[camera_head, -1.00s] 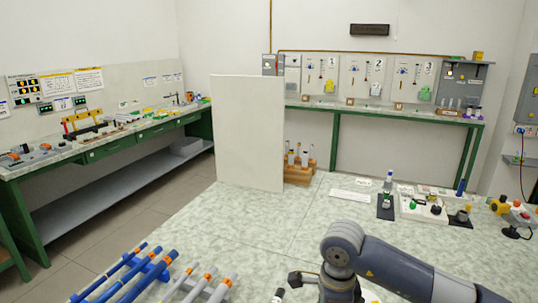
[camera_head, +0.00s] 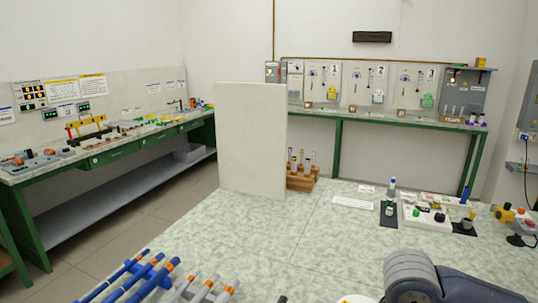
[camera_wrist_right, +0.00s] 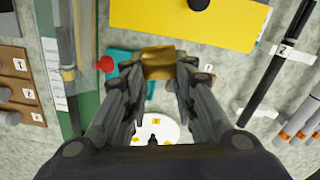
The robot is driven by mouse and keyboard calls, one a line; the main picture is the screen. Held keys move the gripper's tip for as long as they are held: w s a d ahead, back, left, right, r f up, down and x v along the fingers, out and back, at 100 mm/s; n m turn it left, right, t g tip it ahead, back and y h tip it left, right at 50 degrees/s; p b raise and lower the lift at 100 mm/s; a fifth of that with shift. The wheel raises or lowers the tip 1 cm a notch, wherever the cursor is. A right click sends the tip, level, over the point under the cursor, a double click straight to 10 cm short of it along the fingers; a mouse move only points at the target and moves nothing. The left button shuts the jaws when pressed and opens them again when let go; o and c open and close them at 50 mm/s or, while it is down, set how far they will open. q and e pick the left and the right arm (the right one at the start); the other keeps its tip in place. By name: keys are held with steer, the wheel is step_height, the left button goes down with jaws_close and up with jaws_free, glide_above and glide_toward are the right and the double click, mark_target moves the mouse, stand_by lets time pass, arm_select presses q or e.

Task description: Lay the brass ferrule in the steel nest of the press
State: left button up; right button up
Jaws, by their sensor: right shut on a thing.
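In the right wrist view, my right gripper (camera_wrist_right: 160,72) is shut on a short brass piece, the brass ferrule (camera_wrist_right: 158,60). The ferrule sits between the two fingertips, in front of a teal part (camera_wrist_right: 126,64) and below a yellow plate (camera_wrist_right: 185,22). I cannot tell whether it touches either. A steel nest cannot be made out, and I cannot tell which part belongs to the press. In the head view, my right arm (camera_head: 425,275) enters at the bottom right, with its gripper out of frame. My left gripper is in neither current view.
A red knob (camera_wrist_right: 105,63) is left of the gripper and a white disc (camera_wrist_right: 157,131) lies below. Blue rods (camera_head: 140,278) and grey rods (camera_head: 205,288) lie at the near left. A white upright panel (camera_head: 250,140) stands behind. The middle of the bench (camera_head: 275,235) is clear.

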steer(key=shift+s+d+r+n, duration=0.15)
steer(key=shift+s+d+n, duration=0.1)
steer(key=shift+s+n, duration=0.45)
steer(key=shift+w, duration=0.1)
